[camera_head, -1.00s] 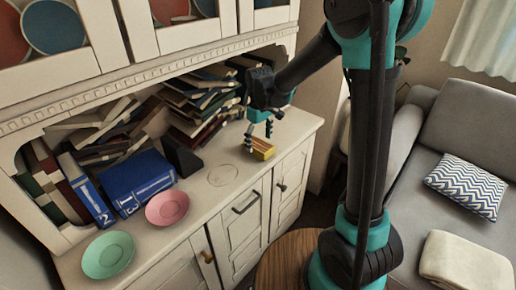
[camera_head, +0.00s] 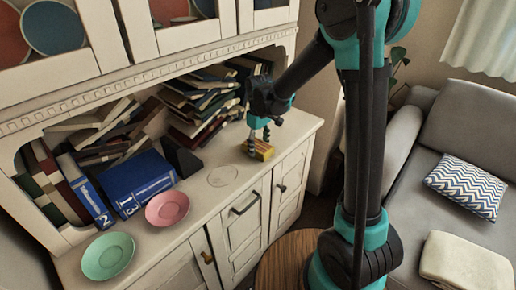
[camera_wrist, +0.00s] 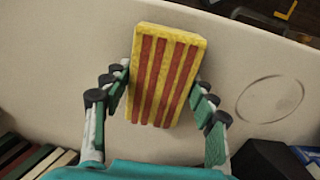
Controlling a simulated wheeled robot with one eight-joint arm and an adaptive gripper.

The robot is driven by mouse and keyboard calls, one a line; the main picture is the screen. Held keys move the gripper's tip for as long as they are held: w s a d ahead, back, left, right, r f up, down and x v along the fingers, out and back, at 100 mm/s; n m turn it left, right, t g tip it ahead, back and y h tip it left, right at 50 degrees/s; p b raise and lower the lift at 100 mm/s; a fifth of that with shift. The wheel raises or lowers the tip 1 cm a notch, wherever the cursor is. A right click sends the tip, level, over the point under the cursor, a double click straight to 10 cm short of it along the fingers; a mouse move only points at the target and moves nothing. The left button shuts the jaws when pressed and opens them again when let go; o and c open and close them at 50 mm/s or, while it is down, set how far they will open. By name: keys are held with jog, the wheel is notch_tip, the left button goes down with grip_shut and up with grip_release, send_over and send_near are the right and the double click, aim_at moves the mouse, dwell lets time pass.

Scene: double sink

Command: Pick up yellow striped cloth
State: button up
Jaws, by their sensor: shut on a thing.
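The yellow striped cloth (camera_wrist: 165,75) is a yellow block-like piece with dark red stripes. It lies on the white cabinet's counter, near its right end, and also shows in the head view (camera_head: 263,152). My gripper (camera_wrist: 160,100) has one finger on each long side of the cloth and is shut on it. In the head view my gripper (camera_head: 259,143) reaches down to the cloth from above. The cloth appears to rest on the counter; any small gap beneath it cannot be told.
A pink bowl (camera_head: 167,208) and a green bowl (camera_head: 108,256) stand on the counter to the left. Blue binders (camera_head: 137,184) and stacked books (camera_head: 203,108) fill the shelf behind. A faint ring mark (camera_head: 222,176) lies on otherwise clear counter. A grey sofa (camera_head: 410,165) is at the right.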

aim_at(259, 145)
jog(key=shift+r, duration=0.15)
notch_tip(259, 145, up, 20)
dwell(0.4)
jog(key=o, duration=0.4)
jog(key=c, duration=0.3)
jog(key=shift+f, duration=0.2)
